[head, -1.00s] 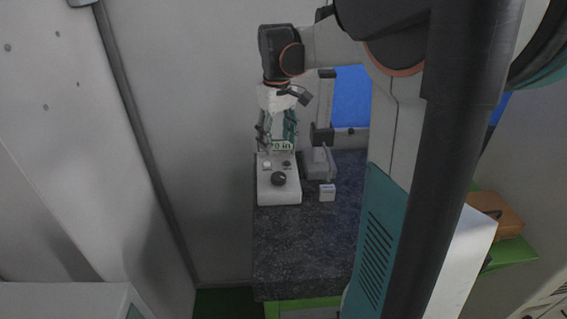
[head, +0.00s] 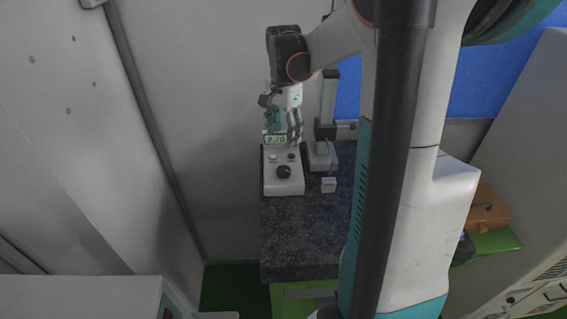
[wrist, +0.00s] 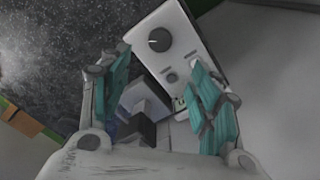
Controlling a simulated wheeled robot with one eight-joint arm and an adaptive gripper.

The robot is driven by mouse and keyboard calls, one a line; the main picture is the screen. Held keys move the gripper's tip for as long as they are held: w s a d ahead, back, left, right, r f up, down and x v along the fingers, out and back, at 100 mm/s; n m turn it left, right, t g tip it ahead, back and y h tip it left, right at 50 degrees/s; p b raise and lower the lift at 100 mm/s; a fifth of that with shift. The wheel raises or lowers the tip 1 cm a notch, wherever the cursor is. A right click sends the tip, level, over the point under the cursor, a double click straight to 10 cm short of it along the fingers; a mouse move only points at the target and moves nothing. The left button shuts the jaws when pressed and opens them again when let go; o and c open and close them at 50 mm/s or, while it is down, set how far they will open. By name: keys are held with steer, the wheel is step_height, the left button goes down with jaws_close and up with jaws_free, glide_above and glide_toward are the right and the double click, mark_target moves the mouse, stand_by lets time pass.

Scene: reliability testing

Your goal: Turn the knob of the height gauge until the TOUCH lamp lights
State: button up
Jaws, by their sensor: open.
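A pale control box (head: 283,184) stands near the left edge of the dark bench, with a black knob (head: 283,172) on its sloped top. A small lit green display (head: 275,140) sits at its back, its digits hard to read. The wrist view also shows the knob (wrist: 159,40) with a white pointer line. My gripper (head: 283,122) is open and empty above the box's back end. Its teal fingers (wrist: 160,60) are spread, apart from the knob. I cannot make out a lit TOUCH lamp.
A wall stands close on the left. The bench front is clear. An orange case (head: 488,208) sits at the right.

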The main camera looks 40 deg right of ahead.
mark_target(284, 169)
step_height(284, 169, down, 14)
steer(key=shift+r, duration=0.2)
stand_by(0.4)
steer(key=c, duration=1)
